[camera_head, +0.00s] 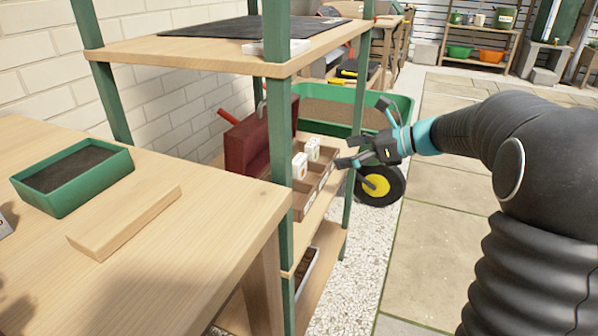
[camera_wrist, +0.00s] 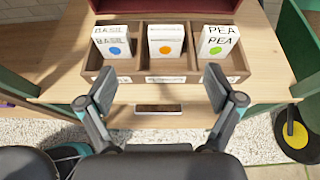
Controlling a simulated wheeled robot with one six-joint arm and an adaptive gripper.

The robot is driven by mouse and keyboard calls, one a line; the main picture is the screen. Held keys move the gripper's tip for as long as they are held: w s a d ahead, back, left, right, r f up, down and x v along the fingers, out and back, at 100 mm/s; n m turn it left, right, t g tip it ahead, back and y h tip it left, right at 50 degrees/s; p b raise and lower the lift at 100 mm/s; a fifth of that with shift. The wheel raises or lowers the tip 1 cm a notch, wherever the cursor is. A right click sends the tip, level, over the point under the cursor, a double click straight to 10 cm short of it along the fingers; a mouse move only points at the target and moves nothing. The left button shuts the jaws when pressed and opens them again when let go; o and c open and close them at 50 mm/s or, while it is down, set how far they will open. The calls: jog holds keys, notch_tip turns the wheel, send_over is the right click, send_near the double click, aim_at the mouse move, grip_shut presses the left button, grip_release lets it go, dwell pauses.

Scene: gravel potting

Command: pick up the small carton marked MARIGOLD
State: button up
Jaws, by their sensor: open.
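In the wrist view a wooden tray (camera_wrist: 139,64) with three compartments holds three small white cartons. The middle carton (camera_wrist: 165,43) has an orange dot; its lettering is too blurred to read. The left one (camera_wrist: 112,42) reads BASIL with a blue dot, and the right one (camera_wrist: 217,41) reads PEA. My gripper (camera_wrist: 160,86) is open and empty in front of the tray, its fingers spread either side of the middle compartment in the picture. In the head view my gripper (camera_head: 348,162) is beside the shelf; two white cartons show, their marks unreadable.
A dark red box (camera_head: 246,146) stands behind the tray. Green shelf posts (camera_wrist: 267,108) flank the opening, and an upper shelf board (camera_head: 200,54) is above. A wheelbarrow wheel (camera_head: 380,185) is close beyond my gripper. Paving to the right is clear.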

aim_at(302, 159)
jog(key=x, duration=0.8)
jog(key=shift+w+a+f+b, duration=0.1)
jog(key=shift+w+b, duration=0.3)
jog(key=shift+w, duration=0.05)
jog(key=shift+b+x, duration=0.3)
jog(key=shift+x, duration=2.45)
jog(key=c, duration=1.2)
